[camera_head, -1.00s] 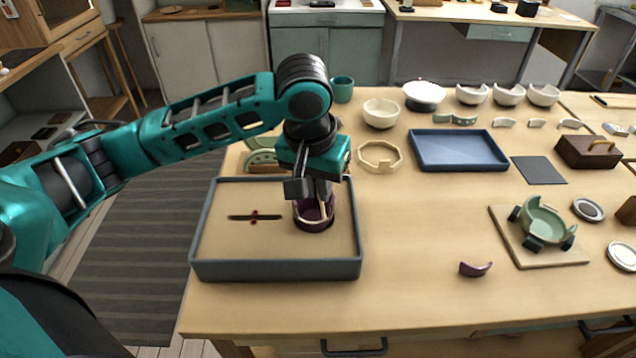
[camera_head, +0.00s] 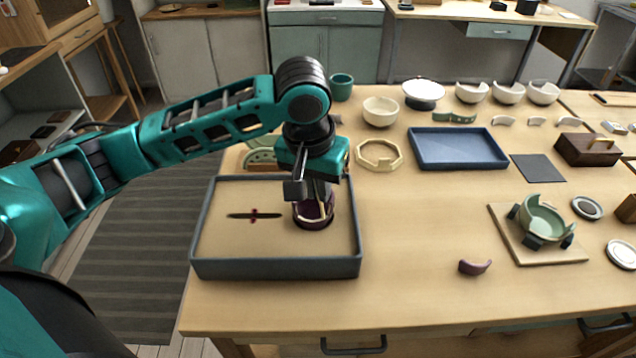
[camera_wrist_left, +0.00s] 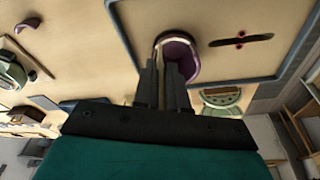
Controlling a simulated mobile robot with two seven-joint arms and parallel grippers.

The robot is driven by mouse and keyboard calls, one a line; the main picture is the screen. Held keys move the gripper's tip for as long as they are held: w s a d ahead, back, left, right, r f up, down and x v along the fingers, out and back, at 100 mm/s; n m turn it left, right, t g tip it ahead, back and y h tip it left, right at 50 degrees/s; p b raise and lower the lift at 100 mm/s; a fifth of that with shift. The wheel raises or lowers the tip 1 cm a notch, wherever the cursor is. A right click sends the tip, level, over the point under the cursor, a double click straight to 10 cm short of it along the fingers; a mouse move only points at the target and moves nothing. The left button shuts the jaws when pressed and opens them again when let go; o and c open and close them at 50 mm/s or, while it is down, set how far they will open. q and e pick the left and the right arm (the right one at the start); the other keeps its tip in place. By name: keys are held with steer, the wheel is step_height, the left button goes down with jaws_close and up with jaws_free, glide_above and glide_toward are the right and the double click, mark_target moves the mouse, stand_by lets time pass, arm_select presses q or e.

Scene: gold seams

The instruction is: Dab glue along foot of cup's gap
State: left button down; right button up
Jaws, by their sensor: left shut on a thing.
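The dark purple cup (camera_head: 313,222) stands in the sand-filled tray, and it also shows in the wrist view (camera_wrist_left: 183,60). A pale line runs along its edge. My left gripper (camera_head: 319,200) points down over the cup; its fingers (camera_wrist_left: 163,85) are close to the rim in the wrist view. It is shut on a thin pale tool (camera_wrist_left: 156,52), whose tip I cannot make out. The fingers hide part of the cup and its gap. A loose purple shard (camera_head: 475,267) lies on the table to the right. My right gripper is not in view.
The grey tray (camera_head: 275,269) has raised walls around the cup. An octagonal ring (camera_head: 380,167), a blue tray (camera_head: 458,165) and a clamped green bowl (camera_head: 546,226) stand to the right.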

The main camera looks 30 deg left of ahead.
arm_select(q)
steer(key=shift+r, duration=0.2)
steer(key=shift+r, duration=4)
